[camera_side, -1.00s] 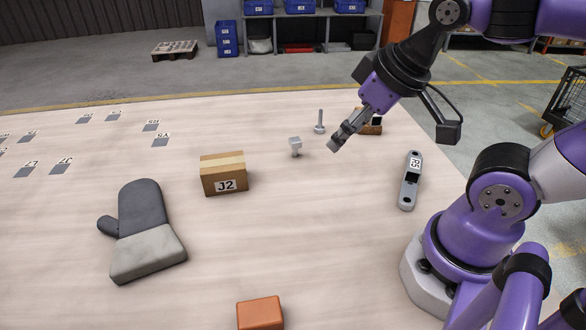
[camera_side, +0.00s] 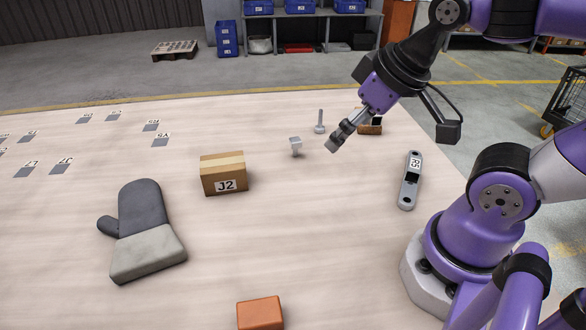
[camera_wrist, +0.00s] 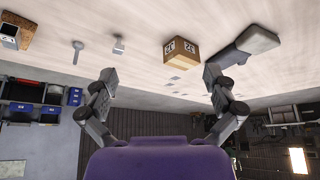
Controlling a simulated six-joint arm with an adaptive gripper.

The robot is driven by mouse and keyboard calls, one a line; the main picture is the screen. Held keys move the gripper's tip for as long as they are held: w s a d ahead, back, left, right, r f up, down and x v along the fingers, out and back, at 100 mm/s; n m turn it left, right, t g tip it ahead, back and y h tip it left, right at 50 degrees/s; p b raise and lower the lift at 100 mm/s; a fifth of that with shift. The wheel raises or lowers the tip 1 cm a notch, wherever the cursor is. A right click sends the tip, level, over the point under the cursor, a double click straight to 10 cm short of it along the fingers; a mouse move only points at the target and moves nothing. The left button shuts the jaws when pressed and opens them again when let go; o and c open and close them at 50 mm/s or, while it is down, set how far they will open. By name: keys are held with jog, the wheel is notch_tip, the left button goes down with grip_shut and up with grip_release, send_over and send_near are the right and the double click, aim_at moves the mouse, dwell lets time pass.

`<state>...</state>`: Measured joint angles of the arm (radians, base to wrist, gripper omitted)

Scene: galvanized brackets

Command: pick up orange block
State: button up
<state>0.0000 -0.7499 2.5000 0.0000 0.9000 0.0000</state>
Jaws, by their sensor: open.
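The orange block (camera_side: 260,313) lies on the table at the bottom edge of the side view, partly cut off by the frame. It is not seen in the wrist view. My gripper (camera_side: 334,145) is in the air toward the back right of the table, far from the block. In the wrist view my gripper (camera_wrist: 161,78) shows its two fingers wide apart with nothing between them.
A cardboard box marked J2 (camera_side: 223,174) stands mid-table. A grey oven mitt (camera_side: 147,230) lies left. A small bracket (camera_side: 296,146), a bolt-like part (camera_side: 319,122), a brown box (camera_side: 369,128) and a grey link (camera_side: 409,182) are near my gripper. The front middle is mostly clear.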

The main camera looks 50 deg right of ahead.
jog(key=m+g, duration=0.6)
jog(key=m, duration=0.2)
send_near(259, 311)
jog(key=shift+s, duration=0.4)
notch_tip(259, 311, down, 5)
jog(key=shift+r, duration=0.1)
jog(key=f, duration=0.5)
jog(key=shift+w+f, duration=0.25)
jog(key=c, duration=1.2)
